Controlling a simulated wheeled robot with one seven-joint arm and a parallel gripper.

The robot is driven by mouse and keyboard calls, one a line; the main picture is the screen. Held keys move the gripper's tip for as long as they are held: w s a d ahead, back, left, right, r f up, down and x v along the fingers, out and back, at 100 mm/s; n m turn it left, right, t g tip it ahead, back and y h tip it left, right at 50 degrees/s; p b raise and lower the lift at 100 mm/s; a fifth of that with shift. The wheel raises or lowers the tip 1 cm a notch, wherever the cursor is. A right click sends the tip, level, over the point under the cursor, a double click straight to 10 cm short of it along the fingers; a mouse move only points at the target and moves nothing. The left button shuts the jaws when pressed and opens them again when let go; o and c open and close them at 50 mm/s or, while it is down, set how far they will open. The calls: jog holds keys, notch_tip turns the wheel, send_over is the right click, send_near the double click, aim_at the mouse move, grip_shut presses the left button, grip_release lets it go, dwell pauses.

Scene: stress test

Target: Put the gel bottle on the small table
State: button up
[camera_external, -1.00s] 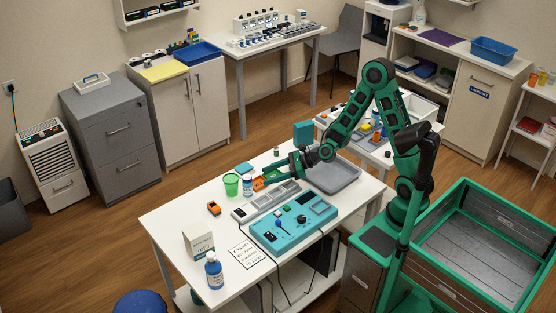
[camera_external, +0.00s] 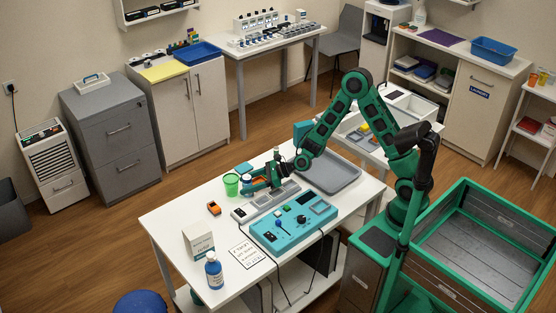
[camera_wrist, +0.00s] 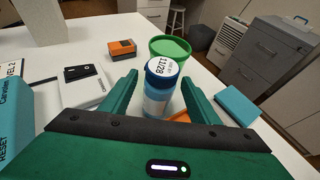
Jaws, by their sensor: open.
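A bottle with a blue cap and a white label marked 11/28 (camera_wrist: 161,95) stands upright on the white bench. It is between the fingers of my gripper (camera_wrist: 159,77), which are open around it with gaps on both sides. In the outside view my gripper (camera_external: 251,185) is low over the bench's back left, largely hiding this bottle. A second bottle, of blue liquid (camera_external: 214,272), stands at the bench's front corner. I cannot tell which is the gel bottle. A smaller white table (camera_external: 373,152) holding several items stands behind the bench, partly hidden by my arm.
A green cup (camera_external: 231,185) stands close behind the bottle in the gripper. An orange-and-black device (camera_external: 214,209), a teal console (camera_external: 290,226) with cables, a grey tray (camera_external: 328,174) and a white box (camera_external: 198,244) are on the bench. A teal block (camera_wrist: 238,105) lies right of the fingers.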

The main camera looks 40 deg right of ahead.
jog(key=c, duration=1.3)
